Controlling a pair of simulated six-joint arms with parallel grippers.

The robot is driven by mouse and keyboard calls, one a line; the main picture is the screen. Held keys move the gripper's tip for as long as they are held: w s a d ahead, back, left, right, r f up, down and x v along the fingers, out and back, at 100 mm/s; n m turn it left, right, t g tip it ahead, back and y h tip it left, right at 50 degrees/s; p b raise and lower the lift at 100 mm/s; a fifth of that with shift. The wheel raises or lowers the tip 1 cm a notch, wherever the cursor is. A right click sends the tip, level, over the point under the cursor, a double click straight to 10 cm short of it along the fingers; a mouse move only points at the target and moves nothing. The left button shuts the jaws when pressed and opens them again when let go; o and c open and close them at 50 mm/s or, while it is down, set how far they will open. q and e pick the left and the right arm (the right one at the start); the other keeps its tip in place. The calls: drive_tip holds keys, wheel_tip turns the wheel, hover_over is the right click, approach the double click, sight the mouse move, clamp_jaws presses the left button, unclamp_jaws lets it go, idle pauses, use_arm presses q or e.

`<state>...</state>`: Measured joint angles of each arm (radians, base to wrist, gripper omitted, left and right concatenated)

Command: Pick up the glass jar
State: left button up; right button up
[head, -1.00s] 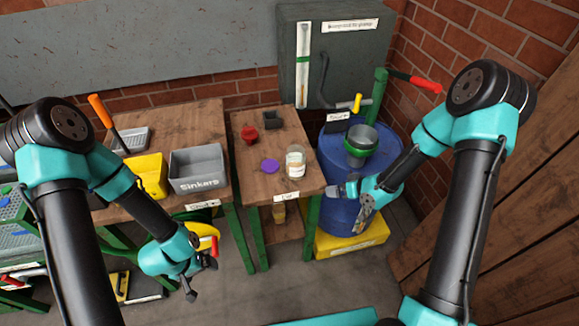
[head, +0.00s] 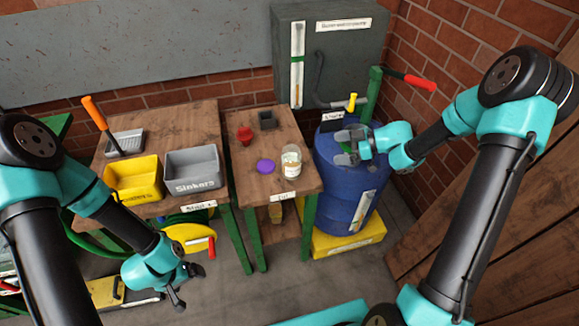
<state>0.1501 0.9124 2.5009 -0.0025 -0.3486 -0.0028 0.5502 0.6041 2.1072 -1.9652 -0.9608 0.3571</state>
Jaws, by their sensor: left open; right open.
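The glass jar (head: 291,160) stands upright near the right edge of the small wooden table (head: 262,186). It is clear with a pale label. A purple disc (head: 265,167), perhaps a lid, lies just left of it. My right gripper (head: 346,147) is open to the right of the jar, over the top of the blue barrel (head: 340,190), apart from the jar. It hides part of the green-rimmed funnel area. My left gripper (head: 188,285) is open, low over the floor at the lower left, far from the jar.
A red object (head: 244,135) and a dark square cup (head: 267,120) stand behind the jar.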

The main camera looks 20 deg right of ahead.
approach(291, 162)
drive_tip(key=w+a+f, duration=0.3)
drive_tip(key=w, duration=0.1)
drive_tip(key=shift+w, duration=0.4)
drive_tip(key=shift+x, duration=2.6)
drive_tip(key=shift+r, duration=0.15)
drive_tip(key=c, duration=1.4)
drive_tip(key=shift+r, duration=0.1)
